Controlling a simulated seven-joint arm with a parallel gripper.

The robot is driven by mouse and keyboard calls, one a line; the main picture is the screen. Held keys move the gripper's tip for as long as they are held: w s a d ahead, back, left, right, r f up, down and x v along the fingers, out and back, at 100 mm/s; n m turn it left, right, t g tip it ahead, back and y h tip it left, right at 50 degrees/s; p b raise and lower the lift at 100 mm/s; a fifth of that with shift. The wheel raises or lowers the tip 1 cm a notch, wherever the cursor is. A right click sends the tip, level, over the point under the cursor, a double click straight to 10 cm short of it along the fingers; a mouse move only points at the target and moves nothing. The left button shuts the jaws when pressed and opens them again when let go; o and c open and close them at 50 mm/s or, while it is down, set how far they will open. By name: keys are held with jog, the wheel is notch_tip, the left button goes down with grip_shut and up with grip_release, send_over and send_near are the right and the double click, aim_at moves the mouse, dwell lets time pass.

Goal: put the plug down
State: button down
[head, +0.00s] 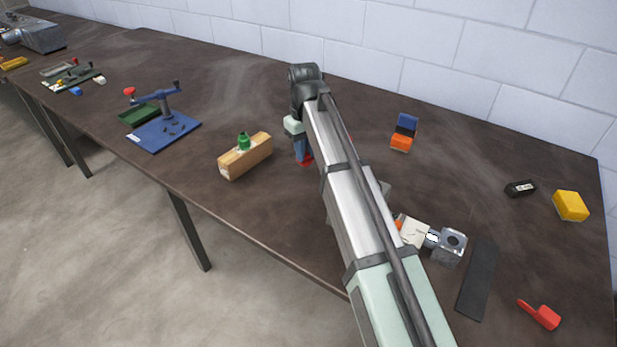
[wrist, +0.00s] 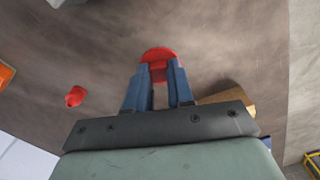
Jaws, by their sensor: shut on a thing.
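A red piece, which I take to be the plug (wrist: 158,56), is between the tips of my gripper's blue fingers (wrist: 159,82) in the wrist view. It has a wide, rounded red head beyond the fingertips. In the head view my gripper (head: 302,152) points down at the table, and the red plug (head: 306,162) shows at its tips. My gripper is shut on it. It is low over the table; I cannot tell whether the plug touches the surface. My arm hides part of the table behind it.
A wooden block (head: 254,160) with a green piece on top stands left of my gripper. A blue fixture (head: 170,137) is farther left. An orange and blue block (head: 402,143) is to the right. A small red piece (wrist: 76,97) lies nearby. Bare table (head: 230,95) lies behind the block.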

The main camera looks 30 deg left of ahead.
jog(key=shift+w+a+n, duration=0.85)
jog(key=shift+w+n, duration=1.35)
jog(key=shift+w, duration=0.2)
jog(key=shift+f, duration=4.7)
jog(key=shift+f, duration=0.1)
jog(key=c, duration=1)
grip_release()
notch_tip(320, 180, up, 12)
jog(key=shift+r, duration=0.1)
